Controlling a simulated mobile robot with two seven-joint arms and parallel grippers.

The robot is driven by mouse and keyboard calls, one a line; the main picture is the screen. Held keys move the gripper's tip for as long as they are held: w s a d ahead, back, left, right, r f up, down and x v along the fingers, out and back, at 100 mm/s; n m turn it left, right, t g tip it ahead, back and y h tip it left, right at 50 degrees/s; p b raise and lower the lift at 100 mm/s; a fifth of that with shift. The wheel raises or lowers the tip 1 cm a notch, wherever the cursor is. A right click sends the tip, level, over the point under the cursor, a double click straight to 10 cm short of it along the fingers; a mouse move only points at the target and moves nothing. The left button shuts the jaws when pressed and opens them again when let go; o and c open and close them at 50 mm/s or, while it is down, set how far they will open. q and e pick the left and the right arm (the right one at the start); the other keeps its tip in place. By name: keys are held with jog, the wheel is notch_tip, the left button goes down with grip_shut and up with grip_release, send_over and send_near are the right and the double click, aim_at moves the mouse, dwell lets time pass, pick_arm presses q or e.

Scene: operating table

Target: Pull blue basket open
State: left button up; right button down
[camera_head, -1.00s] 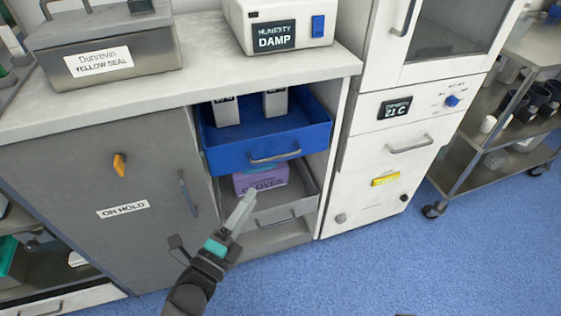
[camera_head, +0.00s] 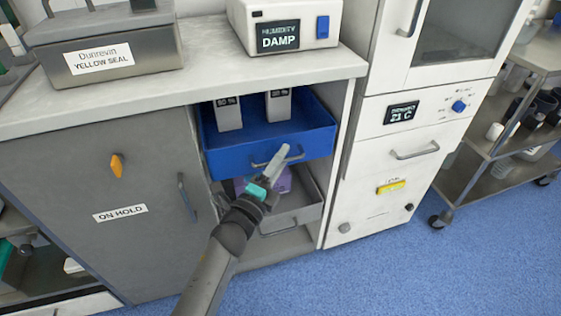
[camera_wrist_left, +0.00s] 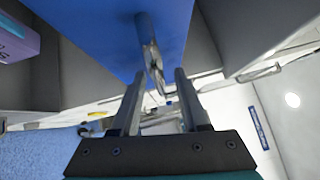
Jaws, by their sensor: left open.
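The blue basket (camera_head: 222,160) is a drawer-like tray in the open bay of the cabinet, with a metal bar handle on its front. It holds two grey boxes (camera_head: 229,114). My left gripper (camera_head: 283,153) is at the basket's front, its fingers overlapping the handle in the head view. In the left wrist view the blue basket (camera_wrist_left: 85,30) fills the upper left, and the handle (camera_wrist_left: 152,55) lines up with the gap between the open fingers of my left gripper (camera_wrist_left: 160,75). Contact cannot be told. My right gripper is not in view.
Below is a grey basket (camera_head: 302,214) with a purple box (camera_head: 283,182), partly hidden by my gripper. A grey door marked ON HOLD (camera_head: 110,240) is left; a white cabinet (camera_head: 372,205) is right. Blue floor (camera_head: 480,255) is clear in front.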

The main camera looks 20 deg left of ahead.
pick_arm(q)
grip_shut()
dwell(0.4)
dwell(1.1)
